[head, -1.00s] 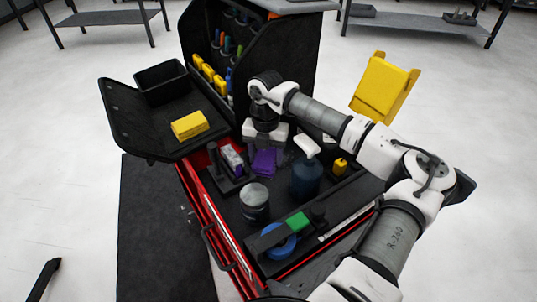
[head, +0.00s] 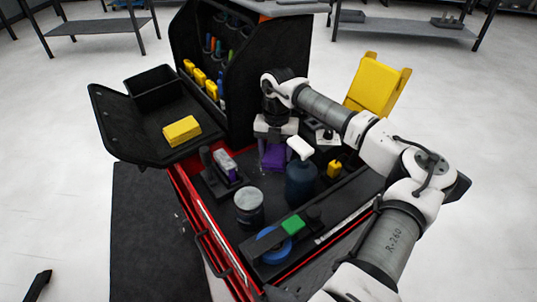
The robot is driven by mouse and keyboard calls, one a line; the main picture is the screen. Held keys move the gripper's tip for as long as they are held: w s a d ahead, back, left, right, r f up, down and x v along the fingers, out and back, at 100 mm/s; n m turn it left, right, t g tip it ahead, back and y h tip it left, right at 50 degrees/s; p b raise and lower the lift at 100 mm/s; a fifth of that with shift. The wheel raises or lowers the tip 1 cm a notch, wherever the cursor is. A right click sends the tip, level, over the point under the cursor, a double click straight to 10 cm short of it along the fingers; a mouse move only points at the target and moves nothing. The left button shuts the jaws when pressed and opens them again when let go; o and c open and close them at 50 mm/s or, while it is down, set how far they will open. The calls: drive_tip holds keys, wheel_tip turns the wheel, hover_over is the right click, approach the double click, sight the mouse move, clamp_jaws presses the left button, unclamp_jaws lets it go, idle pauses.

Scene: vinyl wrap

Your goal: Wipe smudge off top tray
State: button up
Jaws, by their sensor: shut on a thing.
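The top tray (head: 243,232) is the black, red-edged top of a tool cart, seen in the head view. My gripper (head: 272,148) points down over the rear middle of the tray. It is shut on a purple cloth (head: 273,157), which hangs between and below the fingers. I cannot tell whether the cloth touches the tray surface. Small pale marks show on the tray just in front of the cloth, too small to identify surely as the smudge.
A dark bottle with a white top (head: 300,182) stands close right of the cloth. A grey-lidded can (head: 249,207), a purple-and-white box (head: 225,165) and a blue tape roll (head: 273,245) surround the middle. A side shelf (head: 150,140) holds a yellow block (head: 182,131).

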sight(257, 170)
drive_tip(key=shift+w+d, duration=0.55)
drive_tip(key=shift+d, duration=0.2)
drive_tip(key=shift+f, duration=0.15)
drive_tip(key=shift+s+a+b, duration=0.3)
drive_tip(key=shift+s+a, duration=0.95)
drive_tip(key=shift+a, duration=0.3)
drive_tip(key=shift+s+a+b, duration=0.25)
drive_tip(key=shift+s+a, duration=1)
drive_tip(key=shift+a, duration=0.3)
drive_tip(key=shift+a+b, duration=0.1)
drive_tip(key=shift+b, duration=0.25)
drive_tip(key=shift+w+d, duration=0.6)
drive_tip(key=shift+d, duration=0.2)
drive_tip(key=shift+w+d, duration=0.6)
drive_tip(key=shift+d, duration=0.15)
drive_tip(key=shift+w+d, duration=0.65)
drive_tip(key=shift+d, duration=0.2)
drive_tip(key=shift+w+d, duration=0.6)
drive_tip(key=shift+d, duration=0.2)
drive_tip(key=shift+r+p, duration=1.6)
drive_tip(key=shift+r, duration=1.5)
